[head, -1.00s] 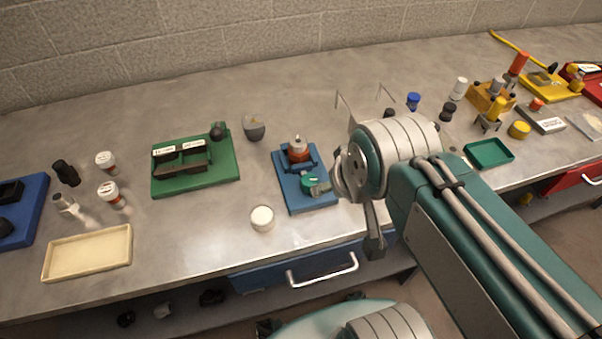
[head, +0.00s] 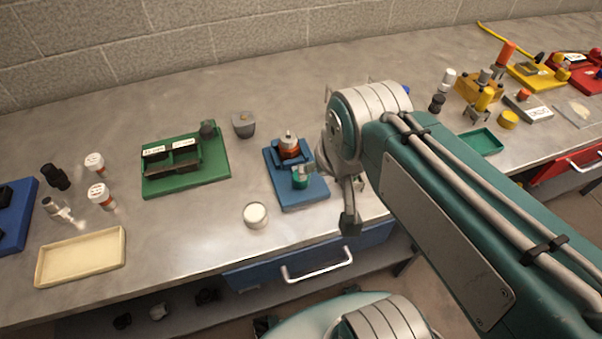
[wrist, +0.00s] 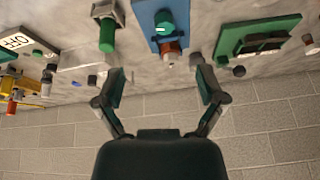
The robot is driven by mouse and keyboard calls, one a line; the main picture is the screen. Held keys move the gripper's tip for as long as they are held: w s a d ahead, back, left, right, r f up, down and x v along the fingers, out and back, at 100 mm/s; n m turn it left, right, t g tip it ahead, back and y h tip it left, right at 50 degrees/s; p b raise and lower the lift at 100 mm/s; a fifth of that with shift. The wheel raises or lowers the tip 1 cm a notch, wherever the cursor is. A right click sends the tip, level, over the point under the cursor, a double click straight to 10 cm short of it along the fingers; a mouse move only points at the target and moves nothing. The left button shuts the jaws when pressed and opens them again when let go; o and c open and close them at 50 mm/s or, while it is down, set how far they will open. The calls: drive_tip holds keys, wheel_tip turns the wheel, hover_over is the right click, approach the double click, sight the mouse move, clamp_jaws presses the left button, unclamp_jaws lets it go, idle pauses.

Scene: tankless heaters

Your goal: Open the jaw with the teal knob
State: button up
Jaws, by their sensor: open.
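The teal knob (head: 299,182) sits at the front of a blue clamp fixture (head: 306,199) on the bench. Behind the knob, blue jaw parts stand around an orange-red cylinder (head: 289,147) with a silver top. In the wrist view, the knob (wrist: 165,24) and the cylinder (wrist: 171,47) show at the top middle, seen upside down. My gripper (wrist: 160,72) is open and empty, its two fingers spread wide, below the fixture in that picture and apart from the knob. In the head view my arm hides most of the gripper.
A green fixture (head: 215,169) stands left of the blue one, with a grey cup (head: 244,125) between. A white round jar (head: 256,215) stands in front. A cream tray (head: 82,257) is at left, a green tray (head: 482,143) at right. A green cylinder (wrist: 107,35) stands beside the fixture.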

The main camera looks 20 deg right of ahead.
drive_tip(key=w+f+m+g, duration=0.2)
drive_tip(key=w+m+g, duration=0.1)
drive_tip(key=w+m, duration=0.35)
drive_tip(key=m+g, duration=0.2)
drive_tip(key=m, duration=0.2)
hover_over(299, 184)
drive_tip(key=w+d, duration=0.1)
drive_tip(key=w, duration=0.1)
wheel_tip(299, 184, down, 4)
wheel_tip(299, 184, down, 10)
drive_tip(key=shift+s+f, duration=0.1)
drive_tip(key=shift+f, duration=0.1)
drive_tip(key=shift+c, duration=0.2)
drive_tip(key=c, duration=1.1)
